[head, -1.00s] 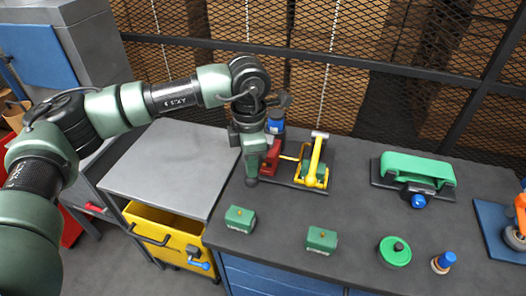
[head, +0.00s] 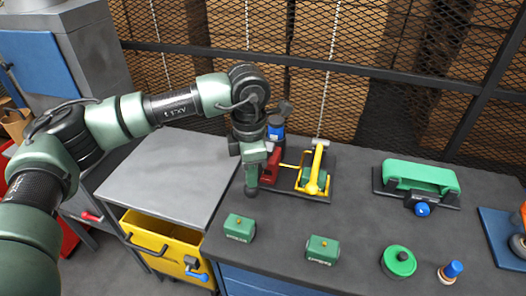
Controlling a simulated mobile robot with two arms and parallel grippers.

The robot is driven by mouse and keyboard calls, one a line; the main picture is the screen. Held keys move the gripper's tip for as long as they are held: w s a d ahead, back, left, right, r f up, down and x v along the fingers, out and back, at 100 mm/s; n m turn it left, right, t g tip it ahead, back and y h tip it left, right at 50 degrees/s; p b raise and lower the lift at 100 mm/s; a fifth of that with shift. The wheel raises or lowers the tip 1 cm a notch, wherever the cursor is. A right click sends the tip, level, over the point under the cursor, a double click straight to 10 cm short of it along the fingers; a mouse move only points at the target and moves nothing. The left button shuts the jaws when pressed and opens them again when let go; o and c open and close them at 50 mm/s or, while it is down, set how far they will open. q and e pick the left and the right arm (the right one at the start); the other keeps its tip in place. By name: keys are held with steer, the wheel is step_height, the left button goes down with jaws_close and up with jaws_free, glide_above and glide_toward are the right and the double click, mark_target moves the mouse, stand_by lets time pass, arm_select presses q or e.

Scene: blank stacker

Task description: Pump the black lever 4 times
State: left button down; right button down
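A press-like device stands on a dark base plate (head: 322,193) at the back of the workbench. It has a yellow arm (head: 316,165), a red block (head: 271,168) and a blue part (head: 276,132). A dark piece (head: 286,107) rises above the blue part; I cannot tell whether it is the black lever. My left gripper (head: 252,188) points down at the left side of the device, beside the red block. Its fingers are too dark and small to read as open or shut, and contact is unclear. My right gripper is out of view.
Two green blocks (head: 239,228) (head: 322,250) lie at the bench's front edge. A green round part (head: 398,261), a blue-topped peg (head: 452,271) and a green-handled device (head: 420,177) are at right. A grey side table (head: 165,170) and an open yellow drawer (head: 165,237) are left.

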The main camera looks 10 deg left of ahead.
arm_select(q)
step_height(320, 180, up, 7)
steer(key=p, duration=0.3)
steer(key=shift+r, duration=0.2)
stand_by(0.4)
step_height(320, 180, up, 5)
steer(key=p, duration=0.6)
step_height(320, 180, down, 5)
steer(key=b, duration=0.3)
steer(key=shift+f, duration=0.2)
steer(key=shift+f+b, duration=0.7)
steer(key=shift+b, duration=0.1)
stand_by(0.8)
